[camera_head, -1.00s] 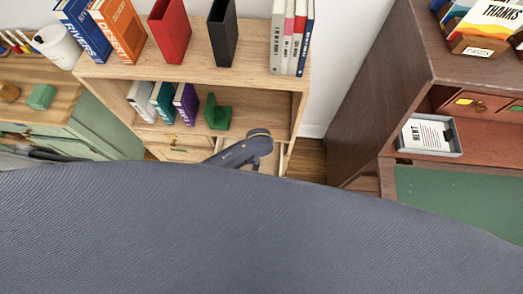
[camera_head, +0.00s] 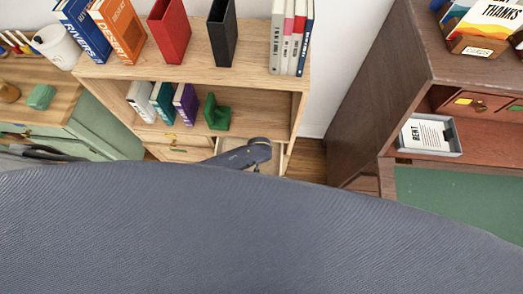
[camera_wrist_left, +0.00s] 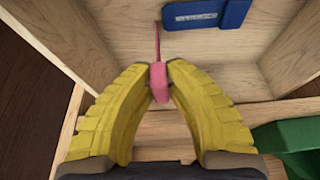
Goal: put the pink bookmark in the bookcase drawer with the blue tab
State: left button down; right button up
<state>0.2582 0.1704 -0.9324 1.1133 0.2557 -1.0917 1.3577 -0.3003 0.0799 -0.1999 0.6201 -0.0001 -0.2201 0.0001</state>
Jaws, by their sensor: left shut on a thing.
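My left gripper (camera_wrist_left: 158,88) shows in the left wrist view with its yellow fingers shut on the pink bookmark (camera_wrist_left: 159,70). The bookmark is seen nearly edge-on, a thin pink strip reaching up the picture from the fingertips. It is over or inside an open wooden drawer (camera_wrist_left: 120,30); I cannot tell whether it touches the drawer floor. A blue piece with a pale label (camera_wrist_left: 208,14) is in the drawer at the top. In the head view the open drawer (camera_head: 232,143) of the bookcase (camera_head: 240,75) is partly hidden by my left arm. My right gripper is not in view.
A green bookend (camera_head: 216,112) stands beside several books on the bookcase shelf. A closed drawer (camera_head: 175,141) is left of the open one. A dark desk (camera_head: 380,90) stands at the right, a green cabinet (camera_head: 100,125) at the left. My own body covers the lower picture.

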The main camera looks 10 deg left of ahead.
pick_arm(q)
jog(key=shift+f, duration=0.15)
jog(key=c, duration=1.4)
grip_release()
jog(key=v, duration=1.2)
jog(key=shift+w, duration=0.1)
